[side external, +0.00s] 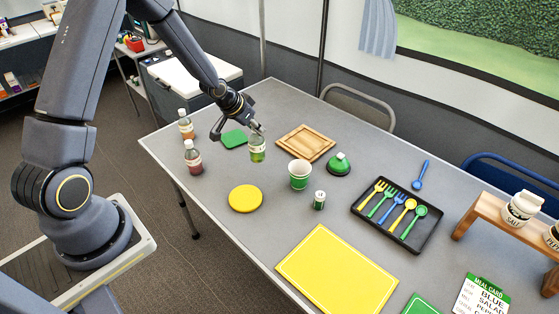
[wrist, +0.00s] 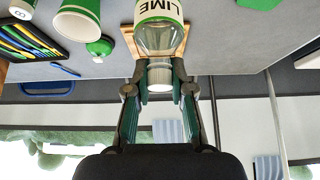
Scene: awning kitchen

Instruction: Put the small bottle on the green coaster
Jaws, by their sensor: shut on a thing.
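The small bottle (side external: 257,150) has a clear body with green contents and a white and green label reading LIME. My gripper (side external: 256,128) is shut on its neck, just below the white cap. In the wrist view the bottle (wrist: 160,38) hangs between the two fingers (wrist: 160,88), its base cut off by the frame edge. The green coaster (side external: 233,139) lies flat on the grey table, left of the bottle in the side view, with nothing on it. I cannot tell whether the bottle's base touches the table.
Two bottles with reddish contents (side external: 193,157) (side external: 186,124) stand near the left table edge. A black cutlery tray (side external: 373,226) lies further right.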

